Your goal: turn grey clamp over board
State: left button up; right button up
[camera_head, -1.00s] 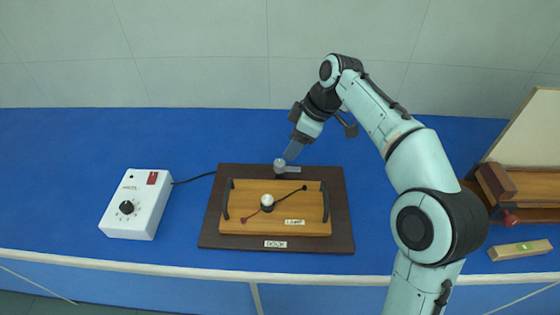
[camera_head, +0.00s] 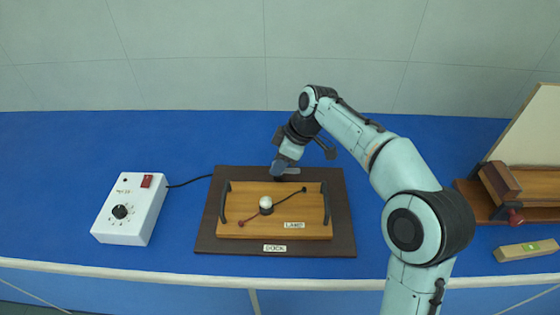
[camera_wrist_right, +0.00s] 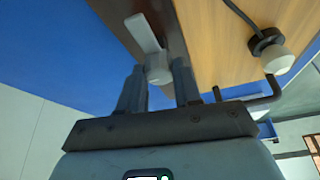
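The grey clamp (camera_wrist_right: 147,36) shows in the right wrist view as a flat bar with a round knob (camera_wrist_right: 158,70). Its bar lies along the dark dock strip, beside the board and not over it. The wooden board (camera_head: 240,225), labelled LAMP, lies on the dark dock (camera_head: 207,235). My right gripper (camera_head: 278,174) is low at the dock's back edge and hides most of the clamp in the head view. In the wrist view my right gripper (camera_wrist_right: 158,78) has its fingers apart, one on each side of the knob; firm contact is not clear. My left gripper is out of view.
A white bulb (camera_head: 265,203) with wires stands on the board, between two dark handles (camera_head: 225,203). A white control box (camera_head: 129,210) is at left, its cable running to the dock. A wooden stand (camera_head: 535,190) and a small block (camera_head: 525,250) are at right.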

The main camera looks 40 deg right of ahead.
jog(key=shift+m, duration=0.4)
jog(key=shift+a+m+t+h, duration=0.1)
jog(key=shift+m+t+h, duration=0.3)
jog(key=shift+m, duration=0.5)
jog(key=m+h+p, duration=0.1)
jog(key=m, duration=0.1)
jog(key=shift+m, duration=0.3)
jog(key=m+h+p, duration=0.1)
jog(key=m, duration=0.2)
jog(key=shift+a+m, duration=0.15)
jog(key=shift+m, duration=0.25)
jog(key=m+h, duration=0.2)
jog(key=m, duration=0.2)
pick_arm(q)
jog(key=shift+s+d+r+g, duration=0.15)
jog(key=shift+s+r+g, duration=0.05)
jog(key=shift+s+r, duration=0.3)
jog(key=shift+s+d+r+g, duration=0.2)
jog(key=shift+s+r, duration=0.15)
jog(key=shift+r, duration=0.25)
pick_arm(e)
jog(key=shift+a+m+g+h, duration=0.1)
jog(key=shift+m+g+h, duration=0.25)
jog(key=shift+m, duration=0.85)
jog(key=shift+m+g+h, duration=0.35)
jog(key=shift+m, duration=0.85)
